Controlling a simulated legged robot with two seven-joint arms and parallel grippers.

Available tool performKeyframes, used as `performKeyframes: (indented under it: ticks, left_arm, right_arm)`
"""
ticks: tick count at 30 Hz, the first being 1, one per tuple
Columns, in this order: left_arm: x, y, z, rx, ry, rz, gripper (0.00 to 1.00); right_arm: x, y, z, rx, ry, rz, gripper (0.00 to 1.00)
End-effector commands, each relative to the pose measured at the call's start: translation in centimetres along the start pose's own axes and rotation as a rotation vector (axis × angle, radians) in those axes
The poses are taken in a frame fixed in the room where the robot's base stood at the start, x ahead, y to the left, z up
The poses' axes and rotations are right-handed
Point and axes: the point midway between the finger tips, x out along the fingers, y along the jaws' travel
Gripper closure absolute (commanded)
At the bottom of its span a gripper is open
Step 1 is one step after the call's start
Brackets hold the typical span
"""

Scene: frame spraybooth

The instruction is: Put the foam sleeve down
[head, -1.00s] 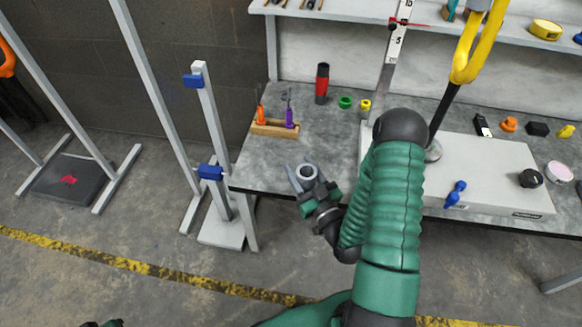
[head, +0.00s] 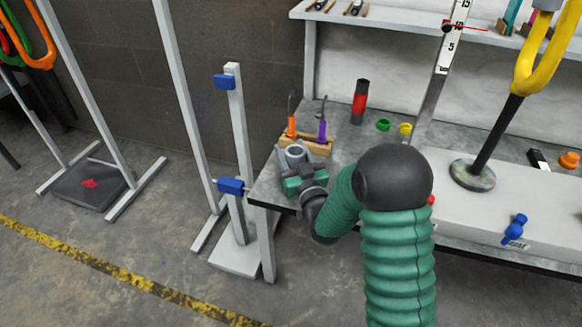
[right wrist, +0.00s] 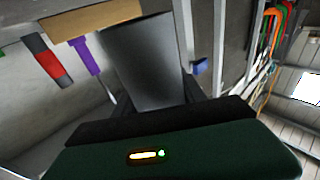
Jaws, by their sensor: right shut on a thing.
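The foam sleeve is a grey hollow tube (head: 296,153), held upright in my right gripper (head: 293,164) at the left corner of the grey bench (head: 352,135). In the right wrist view the sleeve (right wrist: 143,65) fills the middle, between the dark fingers. My right gripper is shut on it. The sleeve appears just in front of the wooden tool holder (head: 310,145). Its lower end is hidden by the gripper, so I cannot tell whether it touches the bench. My left gripper is not in view.
The holder carries orange (head: 291,126) and purple (head: 322,131) handled tools. A red and black cylinder (head: 360,101) and green (head: 383,124) and yellow rings stand behind. A grey post with blue clamps (head: 230,187) stands left of the bench. Bare bench lies right of the holder.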

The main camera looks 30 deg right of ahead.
Motion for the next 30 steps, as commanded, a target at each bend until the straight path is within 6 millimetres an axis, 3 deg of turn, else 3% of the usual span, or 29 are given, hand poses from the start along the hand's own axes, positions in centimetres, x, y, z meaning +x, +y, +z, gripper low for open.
performKeyframes:
  ticks: [5, 14, 15, 18, 20, 30]
  left_arm:
    - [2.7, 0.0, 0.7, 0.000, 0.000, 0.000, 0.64]
    - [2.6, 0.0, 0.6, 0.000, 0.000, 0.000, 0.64]
    - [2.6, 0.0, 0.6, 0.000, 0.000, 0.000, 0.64]
    - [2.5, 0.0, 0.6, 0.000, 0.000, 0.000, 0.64]
    - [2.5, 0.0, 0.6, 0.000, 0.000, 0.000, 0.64]
    - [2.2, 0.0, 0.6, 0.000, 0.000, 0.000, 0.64]
  right_arm:
    - [-0.4, 0.0, 3.6, 0.000, -0.002, 0.001, 0.97]
    - [-0.4, 0.0, 3.6, 0.000, -0.001, 0.000, 0.97]
    - [-0.4, 0.0, 3.5, -0.001, -0.001, 0.000, 0.49]
    - [-0.4, 0.0, 3.5, -0.001, -0.001, 0.000, 0.36]
    - [-0.5, 0.0, 3.5, -0.001, -0.001, 0.000, 0.30]
    - [-0.7, 0.0, 3.3, -0.001, -0.002, 0.000, 0.30]
